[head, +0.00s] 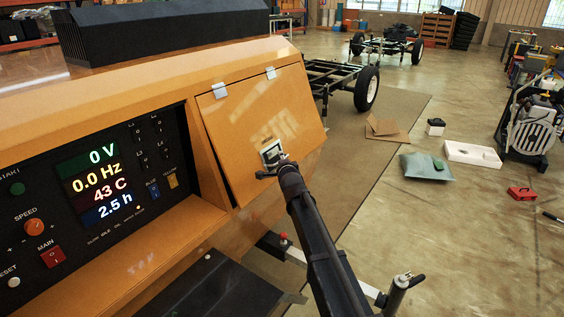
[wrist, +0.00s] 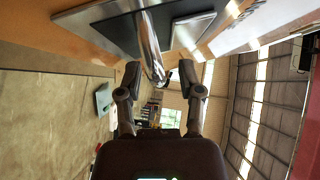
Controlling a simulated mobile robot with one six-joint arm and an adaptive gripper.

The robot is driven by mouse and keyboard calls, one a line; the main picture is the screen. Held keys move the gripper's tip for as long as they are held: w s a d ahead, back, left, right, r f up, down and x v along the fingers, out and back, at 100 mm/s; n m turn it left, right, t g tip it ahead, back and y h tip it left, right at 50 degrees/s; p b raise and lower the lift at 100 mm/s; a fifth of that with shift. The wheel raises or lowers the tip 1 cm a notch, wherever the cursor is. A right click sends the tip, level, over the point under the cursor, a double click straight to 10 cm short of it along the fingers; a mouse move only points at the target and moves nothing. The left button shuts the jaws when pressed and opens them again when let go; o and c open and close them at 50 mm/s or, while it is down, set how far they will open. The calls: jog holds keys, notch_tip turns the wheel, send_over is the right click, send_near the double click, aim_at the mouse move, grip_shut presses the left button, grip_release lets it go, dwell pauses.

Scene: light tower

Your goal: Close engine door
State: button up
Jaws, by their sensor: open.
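The engine door (head: 250,115) is an orange panel on the side of the orange machine in the head view. Two silver hinges (head: 219,90) hold its top edge, and its lower edge appears to stand out from the body. A latch (head: 271,153) with a metal plate sits low on the door. My gripper (head: 272,170) is at the latch. In the wrist view, the shiny latch handle (wrist: 152,48) extends toward the space between the open fingers of my gripper (wrist: 161,75). I cannot tell whether they touch it.
A control panel (head: 104,180) with lit readouts is left of the door. A metal bar with a post (head: 397,290) lies low, near my arm. A green bag (head: 426,167), white tray (head: 472,154) and red box (head: 522,194) lie on the floor at right. Wheeled chassis stand behind.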

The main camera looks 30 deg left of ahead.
jog(key=shift+w, duration=0.1)
grip_shut()
jog(key=shift+w+f, duration=0.1)
jog(key=shift+w, duration=0.1)
